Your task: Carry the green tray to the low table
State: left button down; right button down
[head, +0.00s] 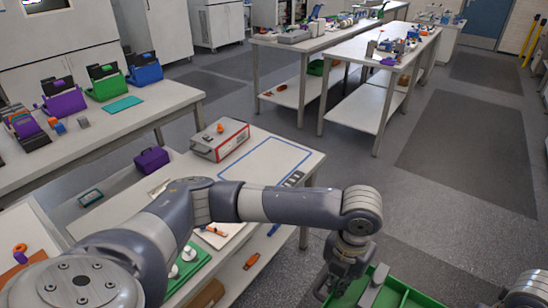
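A green tray (410,296) shows at the bottom right, cut off by the picture's lower edge. My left gripper (346,286) points down at the tray's left end, with dark fingers close around its rim. Whether they are shut on the rim cannot be made out. Part of my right arm shows at the right edge, beyond the tray; its gripper is out of view. A white-topped table (300,154) with a blue outlined rectangle stands ahead to the left, partly behind my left arm. It may be the low table, but its height is hard to judge.
Another green tray (188,272) with white items lies nearer on the left. Benches with equipment stand at left and back. Open grey floor (440,210) lies to the right.

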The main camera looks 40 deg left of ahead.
aim_at(268, 163)
jog(key=i+u, duration=0.15)
jog(key=i, duration=0.75)
jog(key=i+l+u, duration=0.15)
jog(key=i, duration=0.8)
jog(key=i+u, duration=0.75)
jog(key=u, duration=0.15)
jog(key=i+u, duration=0.2)
jog(key=u, duration=0.15)
jog(key=i+u, duration=0.15)
jog(key=u, duration=0.2)
jog(key=i+u, duration=0.2)
jog(key=u, duration=0.15)
jog(key=i+u, duration=0.1)
jog(key=u, duration=0.7)
